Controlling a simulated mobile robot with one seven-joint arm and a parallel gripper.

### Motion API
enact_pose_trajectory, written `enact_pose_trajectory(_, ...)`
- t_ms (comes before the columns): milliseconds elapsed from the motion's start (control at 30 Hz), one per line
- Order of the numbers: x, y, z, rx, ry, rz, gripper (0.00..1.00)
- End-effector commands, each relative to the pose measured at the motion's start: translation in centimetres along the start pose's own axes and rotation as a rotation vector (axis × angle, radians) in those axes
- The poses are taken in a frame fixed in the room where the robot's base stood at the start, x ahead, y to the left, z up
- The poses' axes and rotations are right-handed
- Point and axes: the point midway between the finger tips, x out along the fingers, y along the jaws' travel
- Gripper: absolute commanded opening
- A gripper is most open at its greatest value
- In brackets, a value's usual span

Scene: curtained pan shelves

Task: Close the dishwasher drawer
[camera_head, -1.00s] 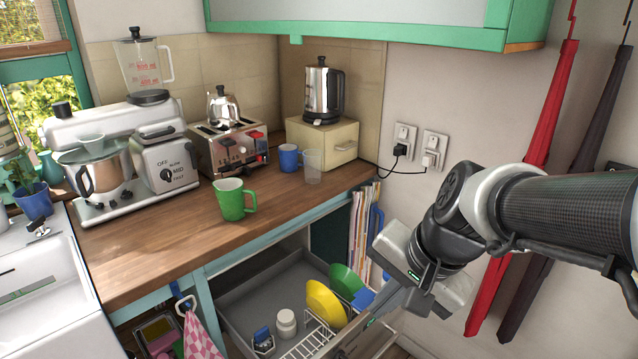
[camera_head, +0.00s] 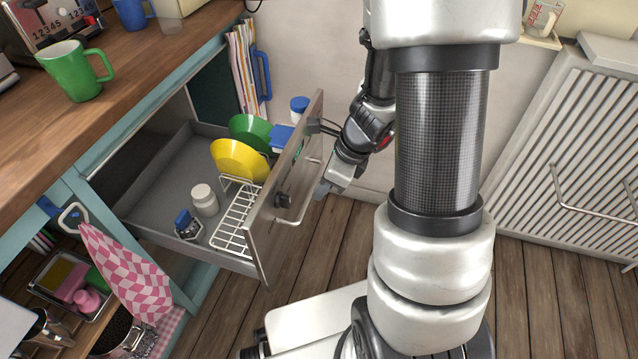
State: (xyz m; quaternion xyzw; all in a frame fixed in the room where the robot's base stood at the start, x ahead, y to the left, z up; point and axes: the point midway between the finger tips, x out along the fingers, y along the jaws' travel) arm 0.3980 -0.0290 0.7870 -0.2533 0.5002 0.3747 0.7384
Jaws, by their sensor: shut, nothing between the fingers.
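The dishwasher drawer (camera_head: 160,188) is pulled out from under the wooden counter. Its upright front panel (camera_head: 268,222) faces right and carries a bar handle (camera_head: 304,203) and a dark knob. Inside are a yellow bowl (camera_head: 238,160), a green bowl (camera_head: 250,130), a white wire rack (camera_head: 236,222), a white jar (camera_head: 204,200) and a small blue-topped jar (camera_head: 187,225). My gripper (camera_head: 322,190) is shut and empty, on the outer side of the front panel near the handle. I cannot tell whether it touches the panel.
The counter (camera_head: 130,85) above holds a green mug (camera_head: 75,70). A checked pink cloth (camera_head: 125,268) hangs left of the drawer. The wooden floor (camera_head: 335,235) in front is clear except for my base. A ribbed white cabinet (camera_head: 585,150) stands at right.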

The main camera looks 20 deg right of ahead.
Motion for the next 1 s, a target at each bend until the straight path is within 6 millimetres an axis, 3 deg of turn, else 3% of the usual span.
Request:
enact_pose_trajectory(33, 1.9, 0.1, -0.3, 0.000, 0.002, 0.004, 0.00)
enact_pose_trajectory(267, 6.7, 0.1, -0.2, -0.002, 0.001, 0.003, 0.00)
enact_pose_trajectory(533, 7.4, 0.1, 3.2, -0.005, 0.000, 0.002, 0.00)
enact_pose_trajectory(1000, 7.6, 0.1, 3.8, -0.004, 0.000, 0.001, 0.00)
